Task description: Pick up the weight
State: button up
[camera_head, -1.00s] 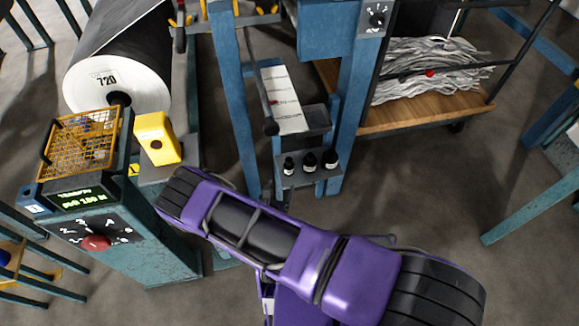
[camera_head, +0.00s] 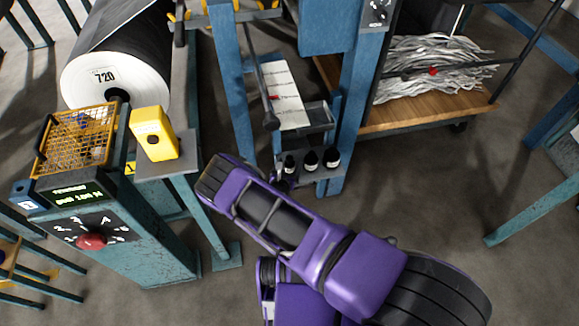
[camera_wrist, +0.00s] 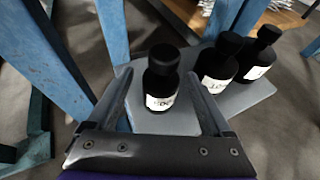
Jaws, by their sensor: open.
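Three black bottle-shaped weights with white labels stand upright on a small grey shelf (camera_wrist: 190,118). In the wrist view, the nearest weight (camera_wrist: 161,80) is centred between the spread fingers of my gripper (camera_wrist: 158,90). The second weight (camera_wrist: 219,62) and the third weight (camera_wrist: 258,54) stand to its right, outside the fingers. I cannot tell if any finger touches the near weight. In the head view the left weight (camera_head: 290,164), middle weight (camera_head: 310,160) and right weight (camera_head: 331,158) show beyond my purple arm. My gripper is mostly hidden there by my own arm.
Blue frame posts (camera_head: 350,130) flank the shelf, also close in the wrist view (camera_wrist: 113,30). Open floor lies at right.

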jog(key=shift+c, duration=0.2)
grip_shut()
jog(key=shift+r, duration=0.1)
dwell(0.4)
